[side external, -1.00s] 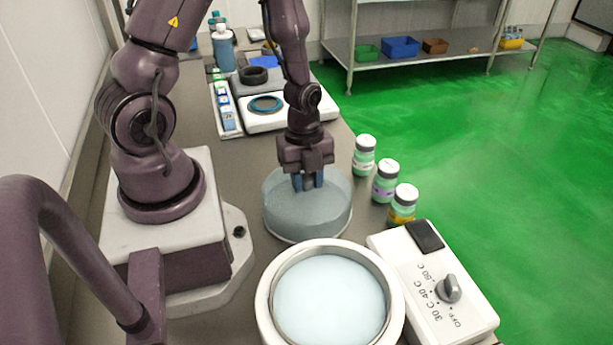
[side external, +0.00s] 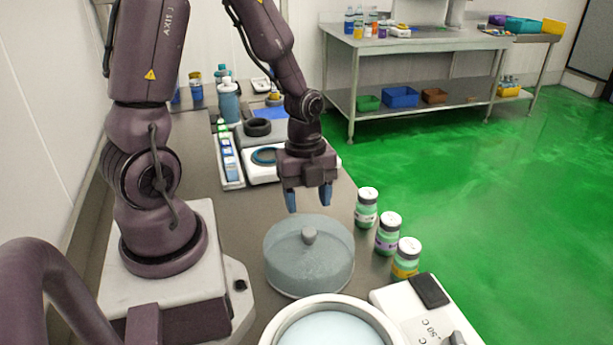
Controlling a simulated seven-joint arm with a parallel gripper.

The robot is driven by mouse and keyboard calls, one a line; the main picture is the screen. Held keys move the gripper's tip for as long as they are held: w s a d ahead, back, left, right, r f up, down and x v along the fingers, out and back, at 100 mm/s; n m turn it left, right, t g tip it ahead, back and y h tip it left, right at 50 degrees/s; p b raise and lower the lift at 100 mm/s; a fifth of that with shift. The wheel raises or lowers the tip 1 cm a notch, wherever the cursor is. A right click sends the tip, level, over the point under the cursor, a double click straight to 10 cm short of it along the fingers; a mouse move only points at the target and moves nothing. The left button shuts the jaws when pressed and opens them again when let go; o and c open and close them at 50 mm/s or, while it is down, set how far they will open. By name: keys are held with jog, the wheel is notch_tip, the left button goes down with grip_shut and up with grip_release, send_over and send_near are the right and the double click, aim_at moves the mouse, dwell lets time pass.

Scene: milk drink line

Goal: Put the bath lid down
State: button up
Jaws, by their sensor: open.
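The bath lid (side external: 309,262) is a translucent grey-blue dome with a small round knob (side external: 309,236) on top. It rests upright on the grey bench, behind the water bath. My gripper (side external: 308,199) has blue fingertips and is open and empty, a little above the lid's knob and apart from it. The water bath (side external: 330,315) is a white round vessel with a metal rim and pale blue water, uncovered and cut off by the bottom edge of the picture.
Several capped bottles (side external: 387,234) stand in a row right of the lid, near the bench edge. The white control box (side external: 410,310) stands right of the bath. A white device with a blue ring (side external: 266,156) and a tray of small vials (side external: 229,160) lie behind.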

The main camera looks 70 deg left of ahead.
jog(key=s+d+r+n+t, duration=0.2)
jog(key=d+r+n, duration=0.1)
jog(key=r+n, duration=0.6)
jog(key=s+d+r+n+t+y, duration=0.1)
jog(key=s+d+r+n+t, duration=0.1)
jog(key=r+n, duration=0.7)
notch_tip(320, 180, up, 3)
jog(key=shift+s+d+f+t, duration=0.1)
jog(key=shift+s+d+t, duration=0.3)
jog(key=shift+t, duration=0.4)
